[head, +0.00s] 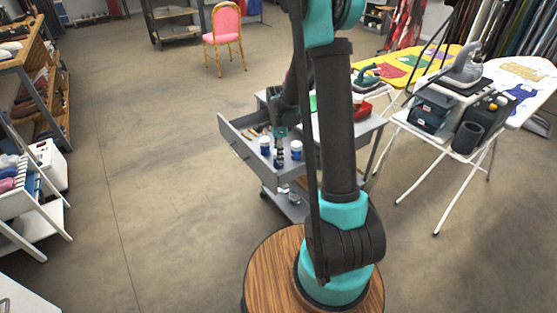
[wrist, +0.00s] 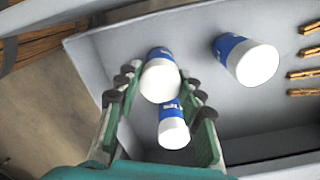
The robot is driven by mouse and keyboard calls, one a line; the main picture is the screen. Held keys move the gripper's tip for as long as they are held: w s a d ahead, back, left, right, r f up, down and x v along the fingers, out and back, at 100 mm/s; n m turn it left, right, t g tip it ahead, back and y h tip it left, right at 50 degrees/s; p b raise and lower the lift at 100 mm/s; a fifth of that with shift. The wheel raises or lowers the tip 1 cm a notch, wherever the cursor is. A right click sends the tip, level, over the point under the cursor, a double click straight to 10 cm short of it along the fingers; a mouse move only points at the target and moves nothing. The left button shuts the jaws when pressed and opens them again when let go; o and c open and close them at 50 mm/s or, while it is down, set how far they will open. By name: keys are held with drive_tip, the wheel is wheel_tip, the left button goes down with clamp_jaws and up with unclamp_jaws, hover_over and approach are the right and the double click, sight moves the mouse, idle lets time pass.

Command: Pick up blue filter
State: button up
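Several white cylinders with blue bands, which look like the blue filters, are in the open grey drawer (head: 240,150). In the wrist view, one blue filter (wrist: 160,78) shows between my fingertips, a second (wrist: 173,128) lies lower between the fingers, and a third (wrist: 246,60) is apart to the right. In the head view, one (head: 265,145) shows left of my gripper and another (head: 296,150) right of it. My gripper (wrist: 158,80) is open, with narrow gaps beside the upper filter. I cannot tell whether it touches. My arm partly hides the cart in the head view.
Several wooden clothespins (wrist: 304,74) lie at the drawer's right in the wrist view. The drawer walls (wrist: 85,65) stand close to my fingers. A white stand (head: 440,135) is to the right.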

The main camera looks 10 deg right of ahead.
drive_tip(key=c, duration=0.5)
drive_tip(key=shift+r, duration=0.1)
